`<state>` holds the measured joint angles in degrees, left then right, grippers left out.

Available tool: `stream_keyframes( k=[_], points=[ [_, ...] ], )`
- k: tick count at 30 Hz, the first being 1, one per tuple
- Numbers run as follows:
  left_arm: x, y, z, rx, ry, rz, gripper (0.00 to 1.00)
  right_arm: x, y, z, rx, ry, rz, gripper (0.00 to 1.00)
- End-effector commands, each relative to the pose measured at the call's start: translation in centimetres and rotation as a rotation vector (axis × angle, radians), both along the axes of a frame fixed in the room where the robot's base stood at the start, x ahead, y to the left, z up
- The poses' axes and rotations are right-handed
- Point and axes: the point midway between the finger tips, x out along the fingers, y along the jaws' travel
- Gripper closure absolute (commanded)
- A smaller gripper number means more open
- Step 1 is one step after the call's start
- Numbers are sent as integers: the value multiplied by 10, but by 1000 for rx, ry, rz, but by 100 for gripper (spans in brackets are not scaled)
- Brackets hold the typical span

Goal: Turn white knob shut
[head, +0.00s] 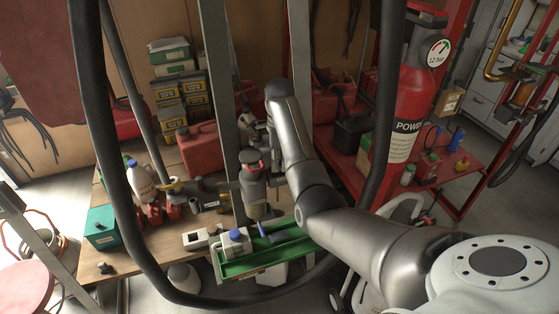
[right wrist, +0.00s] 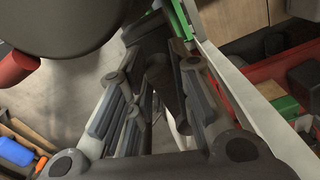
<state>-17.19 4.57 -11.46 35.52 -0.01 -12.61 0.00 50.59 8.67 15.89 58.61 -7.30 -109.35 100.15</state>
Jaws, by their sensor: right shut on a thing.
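I cannot pick out the white knob in either view; my arm and gripper hide part of the bench. A pale post edge (right wrist: 228,98) runs close along the fingers' right side. My left gripper is not in view.
A red fire extinguisher (head: 409,100) stands to the right. Black hoses (head: 112,165) hang in front.

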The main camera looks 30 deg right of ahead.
Motion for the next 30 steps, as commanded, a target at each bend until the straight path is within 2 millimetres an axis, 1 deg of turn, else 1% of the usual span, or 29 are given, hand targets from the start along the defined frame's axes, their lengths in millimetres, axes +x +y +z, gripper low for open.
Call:
stream_keyframes(
  k=[1,9,10,15,25,28,30],
  points=[
    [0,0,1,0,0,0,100,4,-3,6,-7,-16,-6,100],
    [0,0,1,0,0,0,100,4,-3,6,-6,-17,-6,100],
    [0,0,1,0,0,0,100,4,-3,6,-6,-17,-5,78],
    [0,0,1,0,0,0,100,3,-2,5,-5,-12,-4,56],
    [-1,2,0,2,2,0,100,1,-1,3,-2,-5,-2,56],
    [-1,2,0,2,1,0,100,1,0,10,-1,-5,-1,56],
    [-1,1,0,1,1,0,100,2,0,20,-1,-8,-2,56]
  ],
)
